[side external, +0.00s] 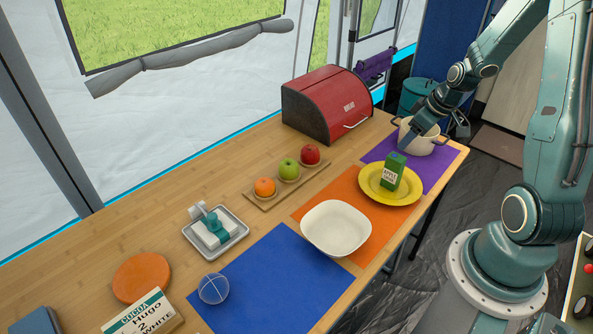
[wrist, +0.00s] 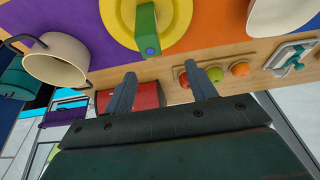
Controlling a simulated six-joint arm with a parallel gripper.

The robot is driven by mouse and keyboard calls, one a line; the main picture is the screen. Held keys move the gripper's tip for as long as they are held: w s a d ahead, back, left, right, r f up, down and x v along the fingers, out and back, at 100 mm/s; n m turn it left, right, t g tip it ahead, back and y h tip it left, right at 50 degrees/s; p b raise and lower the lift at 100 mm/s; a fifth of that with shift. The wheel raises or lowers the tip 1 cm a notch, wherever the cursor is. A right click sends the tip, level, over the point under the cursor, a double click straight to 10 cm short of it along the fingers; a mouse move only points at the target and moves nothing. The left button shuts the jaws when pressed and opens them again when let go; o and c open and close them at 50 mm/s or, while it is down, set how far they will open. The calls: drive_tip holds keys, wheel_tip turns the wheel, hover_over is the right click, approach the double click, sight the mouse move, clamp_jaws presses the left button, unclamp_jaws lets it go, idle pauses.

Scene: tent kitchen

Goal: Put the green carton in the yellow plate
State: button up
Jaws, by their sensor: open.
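The green carton (side external: 393,172) stands upright in the yellow plate (side external: 374,194), on the orange and purple mats at the right end of the table. In the wrist view the carton (wrist: 146,28) shows over the yellow plate (wrist: 178,20), ahead of my fingertips and apart from them. My gripper (wrist: 160,74) is open with nothing between its fingers. In the side view my gripper (side external: 407,138) is beyond the carton, in front of part of the cream pot; its fingertips are hard to make out there.
The cream pot (side external: 425,146) stands on the purple mat (side external: 440,163) close to my gripper. A white bowl (side external: 336,228) is left of the plate. A red bread box (side external: 322,104) and a fruit tray (side external: 262,203) stand behind. The blue mat (side external: 283,283) is mostly bare.

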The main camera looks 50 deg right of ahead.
drive_tip(key=s+a+r, duration=0.3)
drive_tip(key=a+r, duration=0.6)
drive_tip(key=a, duration=0.1)
drive_tip(key=s+a+r, duration=0.2)
drive_tip(key=a+r, duration=0.7)
drive_tip(key=s+a+r+t, duration=0.1)
drive_tip(key=s+a+r, duration=0.1)
drive_tip(key=s+a, duration=0.2)
drive_tip(key=s, duration=0.3)
drive_tip(key=shift+r, duration=0.3)
